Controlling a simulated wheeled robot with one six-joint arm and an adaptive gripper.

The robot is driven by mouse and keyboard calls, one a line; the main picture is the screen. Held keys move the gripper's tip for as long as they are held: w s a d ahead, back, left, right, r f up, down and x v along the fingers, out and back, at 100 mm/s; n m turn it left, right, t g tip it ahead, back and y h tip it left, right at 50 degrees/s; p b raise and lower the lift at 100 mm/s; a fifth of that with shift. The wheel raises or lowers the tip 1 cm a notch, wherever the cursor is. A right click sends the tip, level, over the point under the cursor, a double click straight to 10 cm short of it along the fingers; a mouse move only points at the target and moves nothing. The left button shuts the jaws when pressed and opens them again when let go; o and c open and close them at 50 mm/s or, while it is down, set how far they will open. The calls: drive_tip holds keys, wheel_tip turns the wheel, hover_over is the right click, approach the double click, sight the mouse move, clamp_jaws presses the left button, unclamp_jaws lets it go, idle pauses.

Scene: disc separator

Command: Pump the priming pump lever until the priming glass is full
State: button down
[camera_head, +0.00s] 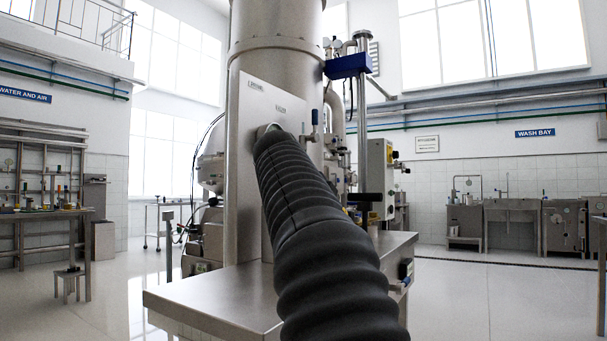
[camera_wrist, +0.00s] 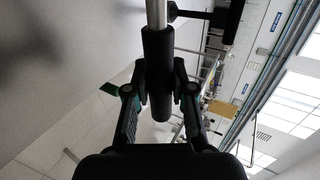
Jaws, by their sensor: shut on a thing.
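In the wrist view, a lever, a bright metal rod with a black sleeve grip (camera_wrist: 158,45), runs down from the top of the picture. I take it for the priming pump lever. My gripper (camera_wrist: 160,88) is shut on the lower part of this grip, one finger on each side, and the end of the grip shows between the fingers. In the head view my dark ribbed arm hides the gripper and its hold. I cannot make out the priming glass or its level in either view.
A tall steel column with a flat plate (camera_head: 258,100) stands behind my arm, with a steel bench (camera_head: 205,306) before it. A small blue-handled valve (camera_head: 315,120) and a blue bracket (camera_head: 348,66) are near. Open floor (camera_head: 480,300) lies to the right. Another black handle (camera_wrist: 228,20) shows in the wrist view.

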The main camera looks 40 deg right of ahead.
wheel_tip(320, 180, up, 2)
drive_tip(key=shift+r+n+p, duration=0.1)
drive_tip(key=shift+n+p, duration=0.3)
drive_tip(key=shift+p, duration=0.25)
drive_tip(key=r+p, duration=0.1)
drive_tip(key=r+g+p, duration=0.1)
drive_tip(key=p, duration=0.1)
drive_tip(key=r+n+p, duration=0.1)
drive_tip(key=shift+w+a+r+h, duration=0.1)
drive_tip(key=shift+w+a+h, duration=0.1)
drive_tip(key=shift+w+h, duration=0.15)
drive_tip(key=r+p, duration=0.1)
drive_tip(key=r+n+g+p, duration=0.1)
drive_tip(key=shift+w+a+h+p, duration=0.1)
drive_tip(key=shift+w+h+p, duration=0.15)
drive_tip(key=shift+w+p, duration=0.15)
drive_tip(key=shift+f, duration=0.1)
drive_tip(key=shift+c, duration=0.8)
unclamp_jaws()
